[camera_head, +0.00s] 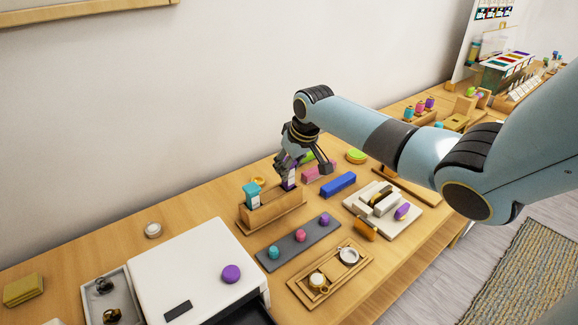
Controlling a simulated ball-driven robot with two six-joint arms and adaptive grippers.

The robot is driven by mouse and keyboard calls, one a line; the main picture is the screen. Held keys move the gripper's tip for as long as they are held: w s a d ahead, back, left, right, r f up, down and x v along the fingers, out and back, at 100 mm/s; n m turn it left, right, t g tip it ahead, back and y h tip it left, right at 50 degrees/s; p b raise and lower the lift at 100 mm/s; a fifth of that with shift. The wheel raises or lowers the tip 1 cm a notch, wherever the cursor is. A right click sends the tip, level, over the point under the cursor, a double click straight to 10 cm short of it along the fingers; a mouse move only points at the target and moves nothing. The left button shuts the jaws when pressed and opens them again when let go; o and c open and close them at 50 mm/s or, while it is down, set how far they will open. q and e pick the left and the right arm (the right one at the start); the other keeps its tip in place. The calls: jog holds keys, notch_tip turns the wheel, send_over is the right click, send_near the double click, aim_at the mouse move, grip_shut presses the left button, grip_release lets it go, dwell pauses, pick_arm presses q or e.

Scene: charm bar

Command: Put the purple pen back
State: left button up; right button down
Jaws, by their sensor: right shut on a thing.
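My right gripper (286,163) is shut on a purple and white upright piece, which I take for the purple pen (290,181). The fingers hide its upper part. The pen is at the right end of the wooden holder (275,214). I cannot tell whether its lower end is inside the holder or just behind or above it. A teal and white pen-like piece (252,196) stands upright at the holder's left end. My left gripper is not in view.
A dark strip (285,251) with teal, pink and purple knobs lies in front of the holder. A blue block (338,184) and a pink block (311,174) lie to the right. A white board (400,225) and a white machine (190,260) stand nearby.

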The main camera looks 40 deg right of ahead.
jog(key=shift+f+b, duration=0.55)
jog(key=shift+f, duration=0.95)
dwell(1.8)
jog(key=c, duration=0.9)
grip_release()
jog(key=o, duration=0.5)
jog(key=shift+o, duration=0.2)
jog(key=v, duration=1.2)
